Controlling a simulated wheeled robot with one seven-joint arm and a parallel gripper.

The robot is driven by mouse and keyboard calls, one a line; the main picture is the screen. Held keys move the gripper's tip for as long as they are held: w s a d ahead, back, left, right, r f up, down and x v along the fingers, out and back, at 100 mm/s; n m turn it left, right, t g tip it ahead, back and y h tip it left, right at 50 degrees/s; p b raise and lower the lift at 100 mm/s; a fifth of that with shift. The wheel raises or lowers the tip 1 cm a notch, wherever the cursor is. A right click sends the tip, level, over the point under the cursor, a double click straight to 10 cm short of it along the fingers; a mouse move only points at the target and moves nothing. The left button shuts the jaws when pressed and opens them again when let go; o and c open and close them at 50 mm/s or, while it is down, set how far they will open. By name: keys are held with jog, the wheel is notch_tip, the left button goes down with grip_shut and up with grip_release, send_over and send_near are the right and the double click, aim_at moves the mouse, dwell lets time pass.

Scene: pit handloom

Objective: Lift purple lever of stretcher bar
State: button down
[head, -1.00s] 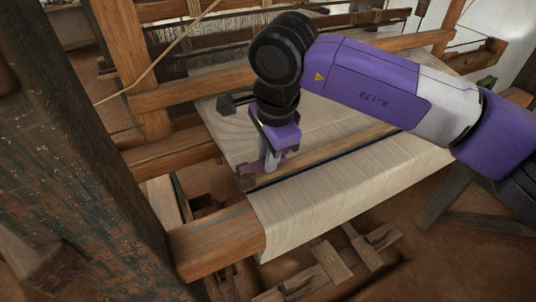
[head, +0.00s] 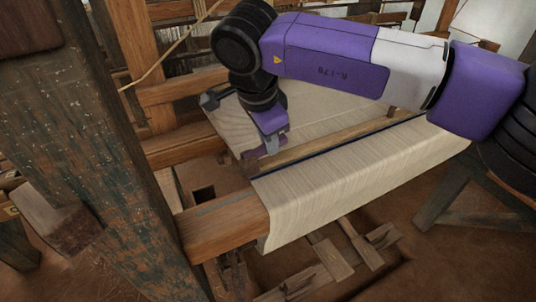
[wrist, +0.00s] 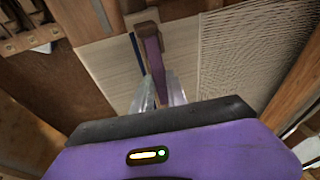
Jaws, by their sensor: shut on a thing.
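The wooden stretcher bar (head: 335,146) lies across the pale cloth (head: 350,180) close to its front fold. The purple lever (wrist: 153,58) shows in the wrist view as a narrow strip running down from a brown block (wrist: 152,32). My gripper (head: 270,146) points down at the left end of the bar in the head view. In the wrist view its two pale fingers (wrist: 158,88) stand on either side of the lever's near end, shut on it. My wrist and fingers mostly hide the lever in the head view, so its tilt is hard to tell.
A thick, worn post (head: 85,150) stands at the left. The wooden front beam (head: 225,225) carries the cloth edge. Wooden treadles (head: 335,262) lie in the pit below. Loom crossbars (head: 185,92) run behind my gripper.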

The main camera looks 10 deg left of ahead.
aim_at(261, 149)
jog(key=shift+s+a+r+n+t+h+b, duration=0.2)
jog(key=shift+a+r+t+h+b, duration=0.2)
jog(key=shift+t+h+b, duration=0.4)
jog(key=shift+s+a+r+n+t+h+b, duration=0.15)
jog(key=shift+a+r+t+h+b, duration=0.3)
jog(key=shift+h, duration=0.55)
jog(key=shift+s+d, duration=0.1)
jog(key=shift+f, duration=0.1)
jog(key=c, duration=1.3)
grip_release()
notch_tip(261, 149, up, 20)
jog(key=p, duration=1.2)
